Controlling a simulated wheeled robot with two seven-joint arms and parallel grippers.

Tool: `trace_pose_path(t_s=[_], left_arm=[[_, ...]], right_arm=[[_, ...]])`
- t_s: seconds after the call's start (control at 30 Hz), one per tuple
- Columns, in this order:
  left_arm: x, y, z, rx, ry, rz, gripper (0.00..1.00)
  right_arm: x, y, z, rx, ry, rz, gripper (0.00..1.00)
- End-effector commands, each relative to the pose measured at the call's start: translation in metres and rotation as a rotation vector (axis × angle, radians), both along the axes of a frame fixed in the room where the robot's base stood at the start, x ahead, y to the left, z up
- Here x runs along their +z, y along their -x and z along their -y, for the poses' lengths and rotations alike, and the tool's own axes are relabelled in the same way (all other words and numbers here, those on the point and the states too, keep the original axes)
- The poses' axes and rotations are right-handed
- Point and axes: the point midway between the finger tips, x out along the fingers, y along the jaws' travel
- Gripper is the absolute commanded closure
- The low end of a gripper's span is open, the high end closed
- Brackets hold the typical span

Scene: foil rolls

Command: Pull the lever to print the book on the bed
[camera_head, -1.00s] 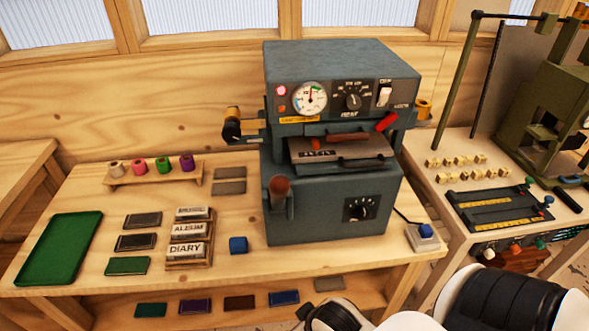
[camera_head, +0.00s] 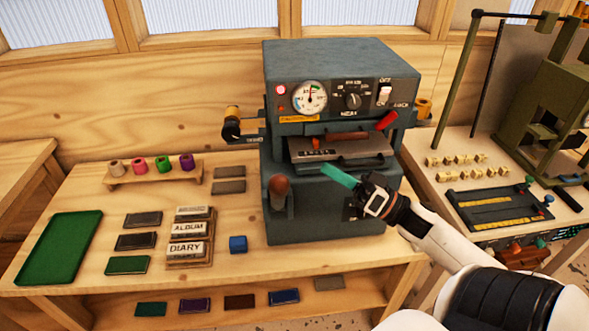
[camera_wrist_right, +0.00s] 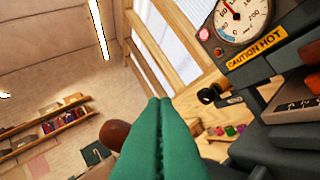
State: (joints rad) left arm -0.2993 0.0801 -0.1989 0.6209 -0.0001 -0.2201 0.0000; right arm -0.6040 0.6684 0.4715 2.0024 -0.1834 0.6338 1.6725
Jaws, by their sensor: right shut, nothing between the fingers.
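The grey-blue press (camera_head: 340,62) stands on the wooden table. A lever with a brown knob (camera_head: 279,187) is on its front left; the knob also shows in the wrist view (camera_wrist_right: 114,133), partly behind my fingers. The bed (camera_head: 350,163) sticks out of the press front with a flat piece bearing dark lettering (camera_head: 318,153) on it; I cannot tell if this is the book. My right gripper (camera_head: 326,168), with green fingers, is shut and empty in front of the bed, right of the knob and apart from it. My left gripper is out of view.
A red handle (camera_head: 388,120) is at the press's upper right. Type blocks (camera_head: 187,248), a blue cube (camera_head: 238,244) and a green tray (camera_head: 58,248) are on the table to the left. A second table with an olive machine (camera_head: 550,100) stands right.

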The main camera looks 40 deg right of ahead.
Motion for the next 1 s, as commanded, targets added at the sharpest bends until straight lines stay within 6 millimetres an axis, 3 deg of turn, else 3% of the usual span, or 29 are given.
trace_pose_path(t_s=[0.1,0.23,0.6,0.77,1.0], left_arm=[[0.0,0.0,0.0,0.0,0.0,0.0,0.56],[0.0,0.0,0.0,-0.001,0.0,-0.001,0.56],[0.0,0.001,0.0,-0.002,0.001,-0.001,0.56],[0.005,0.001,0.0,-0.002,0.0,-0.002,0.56],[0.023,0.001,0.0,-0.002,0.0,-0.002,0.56]], right_arm=[[0.017,0.013,-0.001,0.156,-0.022,0.026,1.0],[0.026,0.022,-0.002,0.253,-0.035,0.031,1.0],[0.028,0.025,-0.003,0.277,-0.04,0.032,1.0],[0.033,0.018,-0.008,0.276,-0.039,0.035,1.0],[0.055,-0.011,-0.037,0.277,-0.039,0.039,1.0]])
